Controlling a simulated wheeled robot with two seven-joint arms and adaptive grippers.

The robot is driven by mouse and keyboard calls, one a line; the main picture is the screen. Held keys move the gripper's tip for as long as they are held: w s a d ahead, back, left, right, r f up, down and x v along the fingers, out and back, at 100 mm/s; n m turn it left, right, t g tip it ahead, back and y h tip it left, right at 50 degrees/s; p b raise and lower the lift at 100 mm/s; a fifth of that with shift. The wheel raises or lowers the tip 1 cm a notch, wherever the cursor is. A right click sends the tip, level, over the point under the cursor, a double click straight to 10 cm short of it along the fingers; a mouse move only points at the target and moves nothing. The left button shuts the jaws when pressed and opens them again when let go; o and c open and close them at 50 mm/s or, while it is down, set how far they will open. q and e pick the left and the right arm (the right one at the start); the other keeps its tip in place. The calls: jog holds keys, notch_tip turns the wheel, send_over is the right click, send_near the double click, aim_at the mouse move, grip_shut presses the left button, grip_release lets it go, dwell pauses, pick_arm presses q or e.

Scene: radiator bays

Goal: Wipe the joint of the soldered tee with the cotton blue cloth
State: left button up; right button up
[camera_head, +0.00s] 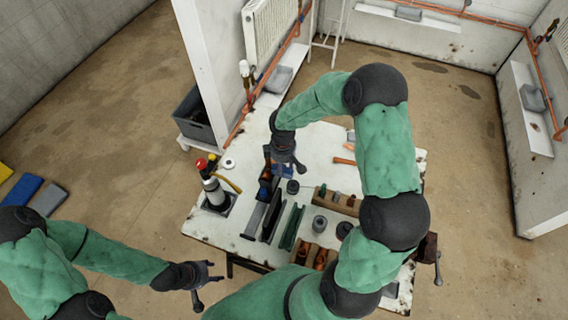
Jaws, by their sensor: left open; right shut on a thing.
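My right gripper (287,162) is over the back of the white workbench (225,235), shut, with a piece of blue cloth (283,171) showing at its fingertips. The cloth is small in view and partly hidden by the gripper. My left gripper (207,279) is open and empty, in front of the bench's left front edge. Copper pipe (240,122) runs along the low wall beside the radiator at the back. I cannot tell which joint is the soldered tee.
A torch-like cylinder with a red top (213,190) stands on the bench's left side. Dark and green rails (291,228), a wooden rack (338,201) and cups crowd the middle. A dark crate (190,118) stands behind left. The floor at left is mostly clear, with coloured mats (22,190).

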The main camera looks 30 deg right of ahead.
jog(key=shift+w+d, duration=0.2)
dwell(0.4)
jog(key=shift+w+d, duration=0.25)
jog(key=shift+d, duration=0.05)
jog(key=shift+s+a, duration=0.1)
dwell(0.4)
jog(key=shift+s+a, duration=0.35)
jog(key=shift+a, duration=0.1)
jog(key=shift+w+d, duration=0.25)
jog(key=shift+d, duration=0.05)
dwell(0.4)
jog(key=shift+s+d, duration=0.1)
jog(key=shift+s+d, duration=0.7)
jog(key=shift+s, duration=0.2)
